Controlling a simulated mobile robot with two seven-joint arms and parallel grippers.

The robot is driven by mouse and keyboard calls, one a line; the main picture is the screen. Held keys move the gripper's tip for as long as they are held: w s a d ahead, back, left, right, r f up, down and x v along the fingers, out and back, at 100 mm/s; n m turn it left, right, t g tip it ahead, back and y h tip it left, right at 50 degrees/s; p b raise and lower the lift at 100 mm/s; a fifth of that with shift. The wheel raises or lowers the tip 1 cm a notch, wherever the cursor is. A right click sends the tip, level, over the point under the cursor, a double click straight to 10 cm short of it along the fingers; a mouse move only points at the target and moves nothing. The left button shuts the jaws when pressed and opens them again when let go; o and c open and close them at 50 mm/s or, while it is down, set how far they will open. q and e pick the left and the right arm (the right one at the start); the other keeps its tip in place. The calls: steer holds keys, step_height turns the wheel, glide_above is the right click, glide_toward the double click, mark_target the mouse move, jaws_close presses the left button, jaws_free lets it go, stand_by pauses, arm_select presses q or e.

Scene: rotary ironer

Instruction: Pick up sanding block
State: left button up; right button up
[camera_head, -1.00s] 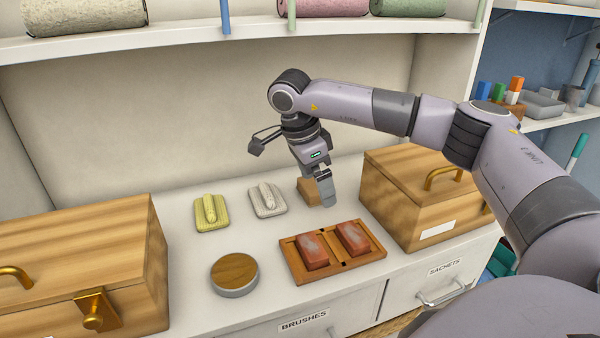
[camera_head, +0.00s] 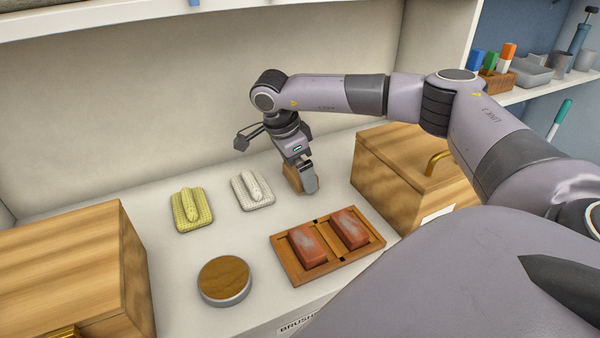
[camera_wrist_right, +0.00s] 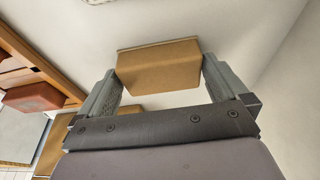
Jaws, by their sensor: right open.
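The sanding block appears to be the small tan block (camera_head: 292,178) standing on the white counter near the back wall, partly hidden by my right gripper (camera_head: 304,182). In the right wrist view the tan block (camera_wrist_right: 160,68) lies between the two spread fingers of my right gripper (camera_wrist_right: 163,85). The fingers are on either side of its near part, with a narrow gap visible at the sides. My left gripper is in neither view.
A wooden tray (camera_head: 318,262) with two reddish blocks (camera_head: 350,229) lies in front of the gripper. Wooden boxes (camera_head: 402,172) (camera_head: 70,270) flank the counter.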

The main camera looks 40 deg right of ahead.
steer(key=shift+d+f, duration=0.1)
steer(key=shift+f, duration=0.15)
steer(key=c, duration=0.7)
steer(key=shift+o, duration=0.2)
steer(key=shift+r, duration=0.1)
steer(key=shift+s+r, duration=0.15)
steer(key=shift+r, duration=0.3)
steer(key=r, duration=0.4)
steer(key=r+b, duration=0.1)
steer(key=r, duration=0.1)
steer(key=shift+s, duration=0.3)
steer(key=s+a, duration=0.2)
steer(key=s, duration=0.3)
steer(key=s+a+b, duration=0.1)
steer(key=s, duration=0.5)
steer(key=s+a+b, duration=0.1)
steer(key=s+a, duration=0.1)
steer(key=s, duration=0.3)
steer(key=shift+s+a, duration=0.3)
steer(key=shift+s, duration=0.05)
steer(key=shift+s+a, duration=0.25)
steer(key=shift+s, duration=0.45)
